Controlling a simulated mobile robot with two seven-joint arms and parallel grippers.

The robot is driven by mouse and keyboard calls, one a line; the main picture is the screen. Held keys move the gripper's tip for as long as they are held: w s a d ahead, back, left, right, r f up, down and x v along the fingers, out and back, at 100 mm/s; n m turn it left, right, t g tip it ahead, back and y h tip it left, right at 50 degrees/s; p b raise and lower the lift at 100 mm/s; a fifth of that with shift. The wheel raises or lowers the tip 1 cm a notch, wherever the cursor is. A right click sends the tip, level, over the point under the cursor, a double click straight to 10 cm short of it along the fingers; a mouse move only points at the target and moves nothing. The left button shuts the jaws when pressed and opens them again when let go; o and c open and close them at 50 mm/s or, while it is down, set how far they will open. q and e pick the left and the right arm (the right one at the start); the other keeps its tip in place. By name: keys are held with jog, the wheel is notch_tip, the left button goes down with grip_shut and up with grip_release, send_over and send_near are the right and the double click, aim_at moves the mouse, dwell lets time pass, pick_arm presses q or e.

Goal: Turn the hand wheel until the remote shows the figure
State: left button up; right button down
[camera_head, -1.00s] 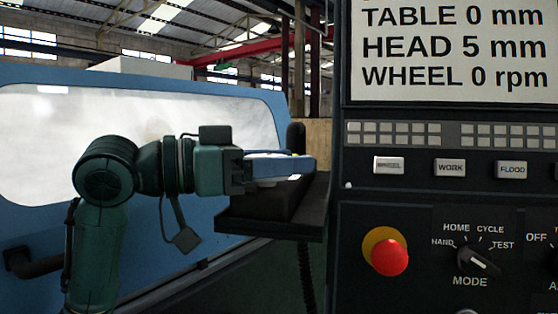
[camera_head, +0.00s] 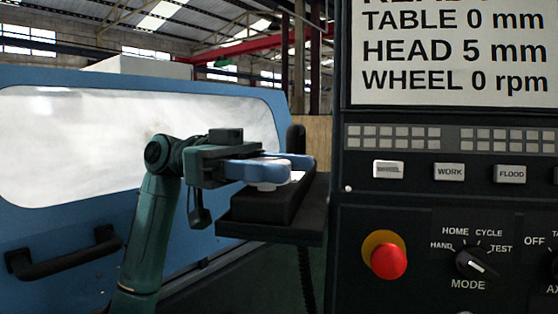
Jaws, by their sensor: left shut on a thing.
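The dark remote (camera_head: 262,208) lies on a black shelf (camera_head: 270,232) left of the control panel. My left gripper (camera_head: 285,168) reaches over it from the left with its blue fingers. It is shut on a pale round part, which looks like the hand wheel (camera_head: 268,187); the fingers hide most of it. The face of the remote and any figure on it cannot be read. The panel's screen (camera_head: 450,50) reads TABLE 0 mm, HEAD 5 mm, WHEEL 0 rpm; its top line is cut off. My right gripper is not in view.
The control panel with a red stop button (camera_head: 389,260), a mode knob (camera_head: 476,263) and white push buttons stands close on the right. A blue machine door with a window and a black handle (camera_head: 75,254) is behind my arm. A coiled cable (camera_head: 306,280) hangs below the shelf.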

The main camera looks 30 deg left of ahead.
pick_arm(q)
jog(key=m+g, duration=0.2)
jog(key=g, duration=0.2)
jog(key=shift+s+m+p, duration=0.15)
jog(key=shift+m+p, duration=0.15)
jog(key=shift+m, duration=0.1)
jog(key=m+g+y, duration=0.1)
jog(key=m+g, duration=0.1)
jog(key=g, duration=0.1)
jog(key=shift+s+g, duration=0.15)
jog(key=shift+g, duration=0.15)
jog(key=shift+s+m+g+y+p, duration=0.1)
jog(key=shift+m+g+y+p, duration=0.25)
jog(key=shift+m+g+y, duration=0.4)
jog(key=shift+m+g, duration=0.25)
jog(key=shift+g, duration=0.3)
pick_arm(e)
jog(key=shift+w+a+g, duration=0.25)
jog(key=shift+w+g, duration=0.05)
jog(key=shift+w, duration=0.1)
pick_arm(q)
jog(key=shift+a, duration=0.1)
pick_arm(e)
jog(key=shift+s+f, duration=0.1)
pick_arm(q)
jog(key=o, duration=1)
jog(key=shift+c, duration=0.2)
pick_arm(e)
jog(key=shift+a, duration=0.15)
